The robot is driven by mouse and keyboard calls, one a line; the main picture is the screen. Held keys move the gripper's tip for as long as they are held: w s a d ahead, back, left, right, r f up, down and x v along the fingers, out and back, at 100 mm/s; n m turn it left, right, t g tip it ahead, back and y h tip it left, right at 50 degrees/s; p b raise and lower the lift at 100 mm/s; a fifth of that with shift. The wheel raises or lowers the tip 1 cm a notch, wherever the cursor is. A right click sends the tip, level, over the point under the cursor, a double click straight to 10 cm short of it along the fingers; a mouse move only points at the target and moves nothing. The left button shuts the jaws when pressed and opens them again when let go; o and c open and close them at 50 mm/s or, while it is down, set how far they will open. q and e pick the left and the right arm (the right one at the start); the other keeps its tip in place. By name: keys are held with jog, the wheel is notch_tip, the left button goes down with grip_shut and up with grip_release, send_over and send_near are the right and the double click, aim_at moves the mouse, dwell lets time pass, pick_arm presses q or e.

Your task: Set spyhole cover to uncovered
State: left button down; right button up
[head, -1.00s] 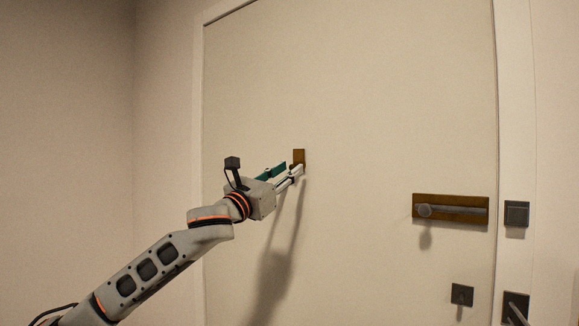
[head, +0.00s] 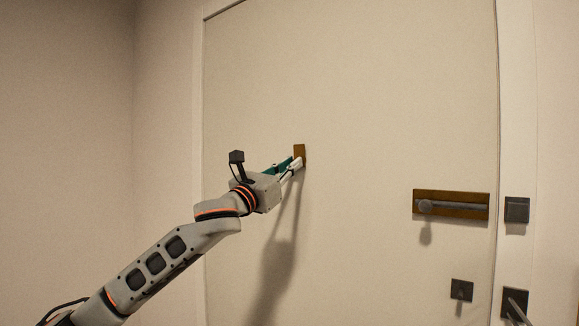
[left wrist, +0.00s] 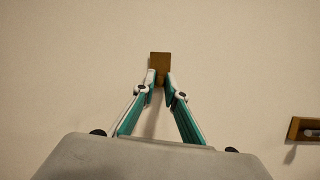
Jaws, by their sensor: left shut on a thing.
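The spyhole cover (head: 299,151) is a small brown upright plate on the pale door (head: 380,90). It also shows in the left wrist view (left wrist: 160,61), straight ahead, with its lower part between the fingertips. My left gripper (head: 297,164) reaches it from the lower left and is shut on the lower part of the cover; it shows in the left wrist view too (left wrist: 160,80). The fingertips hide the cover's lower edge, and no spyhole shows. My right gripper is not in view.
A brown plate with a grey bar handle (head: 450,205) is on the door's right side. A small dark knob plate (head: 462,291) sits below it. Dark fittings (head: 517,210) are on the frame at the right. The door face around the cover is clear.

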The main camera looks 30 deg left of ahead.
pick_arm(q)
jog(key=n+y, duration=0.1)
jog(key=n, duration=0.1)
jog(key=d+n+y, duration=0.1)
jog(key=n, duration=0.1)
jog(key=d+n+y, duration=0.1)
jog(key=n, duration=0.1)
jog(key=shift+s+r+n+g, duration=0.1)
jog(key=shift+r+n+g, duration=0.2)
jog(key=n+y, duration=0.1)
jog(key=n, duration=0.2)
jog(key=d+r+n+g+y, duration=0.1)
jog(key=n, duration=0.1)
jog(key=shift+d+y, duration=0.1)
jog(key=shift+y, duration=0.2)
jog(key=n, duration=0.2)
jog(key=r+n+g, duration=0.1)
jog(key=n, duration=0.1)
jog(key=d+n+g+y, duration=0.1)
jog(key=n, duration=0.1)
jog(key=shift+s+r, duration=0.1)
jog(key=shift+r, duration=0.25)
jog(key=shift+d+r+n+g, duration=0.1)
jog(key=shift+r+n+g, duration=0.3)
jog(key=shift+n, duration=0.55)
jog(key=shift+r+n+g, duration=0.3)
jog(key=shift+n+g, duration=0.2)
jog(key=shift+n, duration=0.45)
jog(key=c, duration=2.1)
grip_release()
